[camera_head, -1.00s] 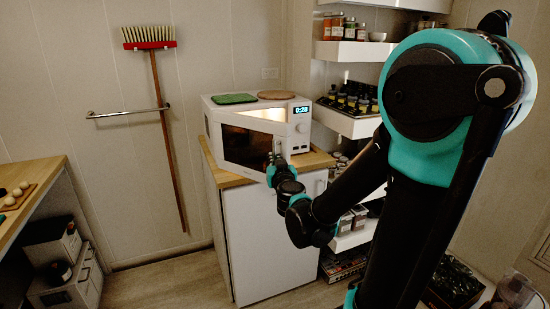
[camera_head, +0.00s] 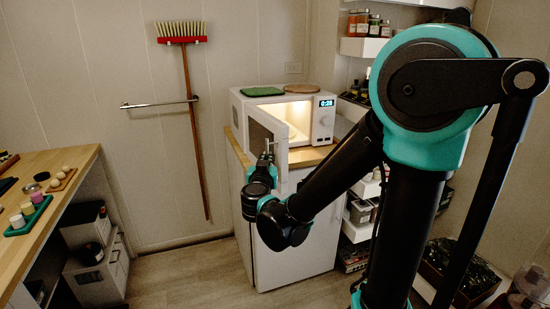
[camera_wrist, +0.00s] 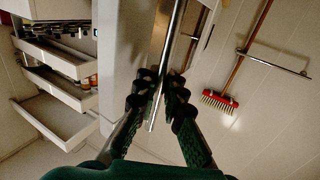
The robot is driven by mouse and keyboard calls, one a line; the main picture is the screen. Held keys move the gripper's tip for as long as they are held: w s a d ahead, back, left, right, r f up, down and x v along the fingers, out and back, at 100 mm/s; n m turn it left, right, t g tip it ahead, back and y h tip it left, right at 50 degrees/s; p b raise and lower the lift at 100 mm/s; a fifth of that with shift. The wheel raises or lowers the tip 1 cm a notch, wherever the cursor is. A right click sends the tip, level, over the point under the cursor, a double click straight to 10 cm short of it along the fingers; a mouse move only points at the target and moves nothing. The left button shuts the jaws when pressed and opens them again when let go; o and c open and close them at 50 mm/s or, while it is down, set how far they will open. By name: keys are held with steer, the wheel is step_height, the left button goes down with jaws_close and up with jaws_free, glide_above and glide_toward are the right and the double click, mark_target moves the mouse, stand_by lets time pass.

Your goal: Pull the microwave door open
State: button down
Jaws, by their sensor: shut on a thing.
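The white microwave (camera_head: 324,121) stands on a wood-topped white cabinet, with its lit cavity showing. Its door (camera_head: 268,133) stands well open, swung out toward the left front. My gripper (camera_head: 266,160) is at the free edge of the door. In the wrist view, my gripper (camera_wrist: 160,85) is shut around the long metal door handle (camera_wrist: 158,113), with a finger on each side of it.
A green board (camera_head: 262,91) and a round wooden board (camera_head: 302,88) lie on top of the microwave. A broom (camera_head: 190,110) and a wall rail (camera_head: 140,105) are on the wall to the left. A wooden counter (camera_head: 75,165) stands at far left. Shelves (camera_head: 368,50) stand at right. Floor is clear between.

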steer(key=shift+s+a+m+h, duration=0.2)
steer(key=shift+a+m+h, duration=0.05)
steer(key=shift+a, duration=0.2)
steer(key=shift+s+a+m+h, duration=0.15)
steer(key=shift+a+m+h, duration=0.1)
steer(key=shift+a, duration=0.2)
steer(key=c, duration=1.6)
jaws_free()
steer(key=shift+s+a, duration=0.1)
steer(key=s, duration=0.4)
steer(key=s+a, duration=0.1)
steer(key=s, duration=0.2)
steer(key=s+a, duration=0.1)
steer(key=s, duration=0.3)
steer(key=shift+s, duration=0.3)
